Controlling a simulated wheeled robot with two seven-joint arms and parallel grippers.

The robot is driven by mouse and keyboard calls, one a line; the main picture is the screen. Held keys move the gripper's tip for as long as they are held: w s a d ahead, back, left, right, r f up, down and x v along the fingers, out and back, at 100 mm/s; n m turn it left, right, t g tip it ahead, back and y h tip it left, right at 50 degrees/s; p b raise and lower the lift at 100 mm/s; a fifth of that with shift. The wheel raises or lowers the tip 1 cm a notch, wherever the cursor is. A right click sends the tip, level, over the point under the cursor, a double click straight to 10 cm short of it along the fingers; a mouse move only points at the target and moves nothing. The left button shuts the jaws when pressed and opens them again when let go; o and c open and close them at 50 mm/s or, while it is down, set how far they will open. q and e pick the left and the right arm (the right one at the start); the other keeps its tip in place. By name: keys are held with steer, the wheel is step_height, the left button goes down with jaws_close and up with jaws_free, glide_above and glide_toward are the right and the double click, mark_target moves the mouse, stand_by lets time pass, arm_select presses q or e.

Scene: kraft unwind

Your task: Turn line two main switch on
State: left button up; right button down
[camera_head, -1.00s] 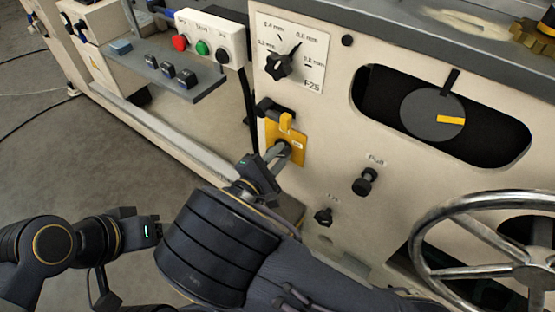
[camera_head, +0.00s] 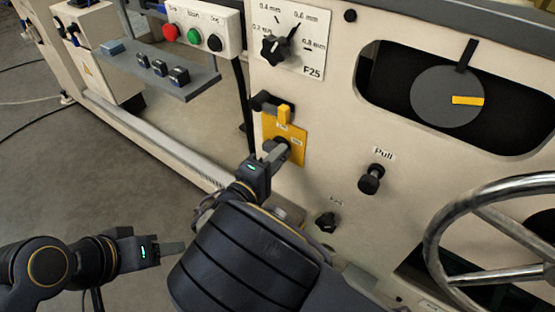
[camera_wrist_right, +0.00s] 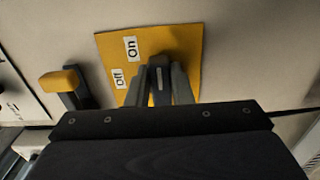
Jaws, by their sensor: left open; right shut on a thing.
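The main switch is a dark knob on a yellow plate (camera_head: 297,131) fixed to the cream machine front. In the right wrist view the plate (camera_wrist_right: 190,42) carries the labels "On" and "Off", and the dark switch knob (camera_wrist_right: 158,72) sits between my fingers. My right gripper (camera_head: 277,153) is shut on this knob; its fingers (camera_wrist_right: 157,88) stand on both sides of it. The knob's white mark points roughly up in the wrist view, nearer "On" than "Off". My left gripper (camera_head: 180,247) is at the lower left, away from the machine, open and empty.
A yellow-tipped lever (camera_head: 283,112) is just above the plate. A thickness dial (camera_head: 275,50), a "Pull" knob (camera_head: 371,179), a small black knob (camera_head: 326,222) and a handwheel (camera_head: 440,235) are nearby. A button box (camera_head: 203,33) is at upper left.

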steer(key=shift+f, duration=0.1)
stand_by(0.3)
steer(key=c, duration=1.3)
jaws_free()
